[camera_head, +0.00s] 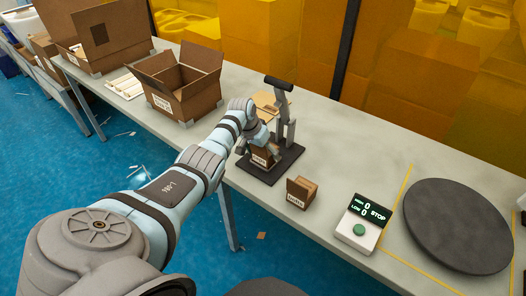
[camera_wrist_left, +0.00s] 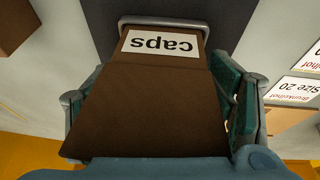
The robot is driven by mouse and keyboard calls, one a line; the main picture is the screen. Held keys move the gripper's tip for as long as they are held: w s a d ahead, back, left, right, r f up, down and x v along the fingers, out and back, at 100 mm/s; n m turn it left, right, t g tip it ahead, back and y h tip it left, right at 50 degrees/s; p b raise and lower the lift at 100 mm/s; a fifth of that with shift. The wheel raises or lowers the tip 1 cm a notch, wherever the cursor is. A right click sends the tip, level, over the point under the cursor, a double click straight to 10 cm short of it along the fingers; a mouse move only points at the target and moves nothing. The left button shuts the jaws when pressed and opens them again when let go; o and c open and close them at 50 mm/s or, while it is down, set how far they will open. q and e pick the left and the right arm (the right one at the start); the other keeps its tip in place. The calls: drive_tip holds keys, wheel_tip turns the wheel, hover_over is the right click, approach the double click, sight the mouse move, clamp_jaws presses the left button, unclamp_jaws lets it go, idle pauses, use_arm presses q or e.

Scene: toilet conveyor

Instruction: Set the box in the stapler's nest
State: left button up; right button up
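A small brown box with a white label (camera_head: 261,158) is at the stapler's dark base plate (camera_head: 287,165). My left gripper (camera_head: 262,147) reaches down over it from the left. In the left wrist view the box (camera_wrist_left: 150,105) reads "caps" and lies between the gripper's two green-padded fingers (camera_wrist_left: 160,108), which close on its sides. A grey metal rim, the nest (camera_wrist_left: 165,20), runs around the box's far end. How deep the box sits in it cannot be told. The stapler's upright and dark head (camera_head: 279,83) rise behind. My right gripper is out of view.
Another small labelled brown box (camera_head: 301,192) stands right of the stapler. Further right are a counter panel with a green button (camera_head: 358,228) and a dark round disc (camera_head: 458,226). Large open cartons (camera_head: 180,85) stand at left. Flat cardboard (camera_head: 265,101) lies behind the stapler.

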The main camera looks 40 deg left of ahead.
use_arm(q)
drive_tip(key=shift+r, duration=0.1)
wheel_tip(320, 180, up, 10)
drive_tip(key=shift+f, duration=0.1)
idle(0.4)
drive_tip(key=shift+s+a, duration=0.1)
